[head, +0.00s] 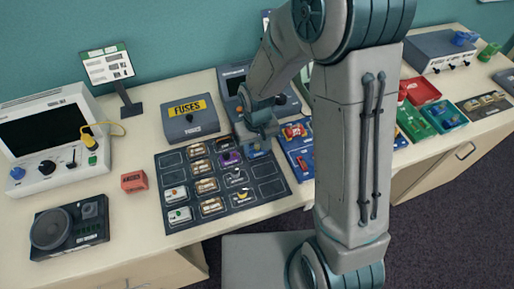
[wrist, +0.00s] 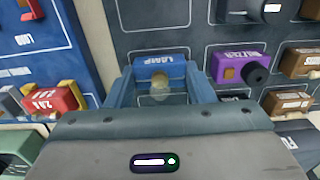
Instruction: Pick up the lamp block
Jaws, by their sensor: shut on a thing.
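The lamp block (wrist: 158,66) is blue with a white LAMP label and a pale round bulb, and it sits between my fingers in the wrist view. My gripper (wrist: 162,84) is shut on it, one finger at each side. In the head view my gripper (head: 257,147) is over the right part of the dark parts mat (head: 268,188), and my wrist hides most of the block there. I cannot tell whether the block touches the mat.
A purple buzzer block (wrist: 238,66) lies close to the right finger in the wrist view, with brown fuse-like blocks (wrist: 288,102) beyond. A blue board (wrist: 45,55) with red blocks lies at left. The fuses box (head: 190,118) stands behind the mat.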

